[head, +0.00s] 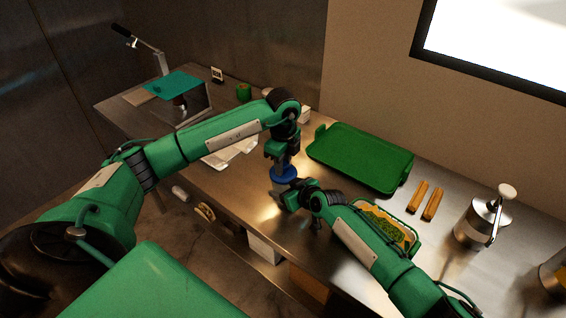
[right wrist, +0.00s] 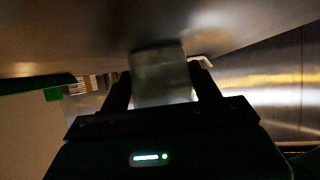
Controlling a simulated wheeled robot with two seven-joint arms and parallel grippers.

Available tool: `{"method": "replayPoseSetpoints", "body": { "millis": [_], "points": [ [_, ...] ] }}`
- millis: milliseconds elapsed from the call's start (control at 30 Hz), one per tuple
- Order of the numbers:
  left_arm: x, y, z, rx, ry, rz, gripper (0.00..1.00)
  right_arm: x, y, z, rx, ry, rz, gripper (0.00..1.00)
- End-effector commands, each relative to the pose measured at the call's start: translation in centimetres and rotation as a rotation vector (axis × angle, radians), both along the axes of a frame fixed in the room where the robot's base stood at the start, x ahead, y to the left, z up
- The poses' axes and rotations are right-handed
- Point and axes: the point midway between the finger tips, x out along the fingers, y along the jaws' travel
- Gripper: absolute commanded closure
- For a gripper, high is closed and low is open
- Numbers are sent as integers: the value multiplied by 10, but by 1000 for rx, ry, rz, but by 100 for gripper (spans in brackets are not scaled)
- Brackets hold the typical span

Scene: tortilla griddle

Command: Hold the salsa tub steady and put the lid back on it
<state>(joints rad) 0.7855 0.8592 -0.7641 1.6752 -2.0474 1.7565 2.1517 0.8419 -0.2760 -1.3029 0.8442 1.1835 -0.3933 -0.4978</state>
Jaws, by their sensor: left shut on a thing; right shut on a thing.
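The blue lid (head: 285,173) is near the middle of the head view, flat and roughly level. My left gripper (head: 282,160) is above it and shut on its top. The pale salsa tub (head: 278,187) is right below the lid, partly hidden by my right gripper (head: 287,197), which is shut on it from the right. In the right wrist view the greyish tub (right wrist: 160,82) is between the two dark fingers (right wrist: 160,95). I cannot tell whether the lid touches the tub's rim.
A green griddle tray (head: 360,158) lies behind to the right. A green-rimmed food container (head: 414,240) is by my right arm. White sheets (head: 230,152) lie left of the tub.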

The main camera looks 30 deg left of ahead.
Motion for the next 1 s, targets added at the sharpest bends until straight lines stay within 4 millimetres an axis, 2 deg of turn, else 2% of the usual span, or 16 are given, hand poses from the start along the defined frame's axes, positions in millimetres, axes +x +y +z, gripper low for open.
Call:
{"method": "replayPoseSetpoints", "body": {
  "millis": [267,300,400,1000],
  "points": [
    [0,0,-3,0,1,0,100,0,0,0,0,0,0,56],
    [0,0,-3,0,0,0,68,0,0,0,0,0,0,56],
    [0,0,-3,0,1,0,48,0,0,0,0,0,0,56],
    [0,0,6,0,-1,0,48,0,0,0,0,0,0,56]
  ]
}}
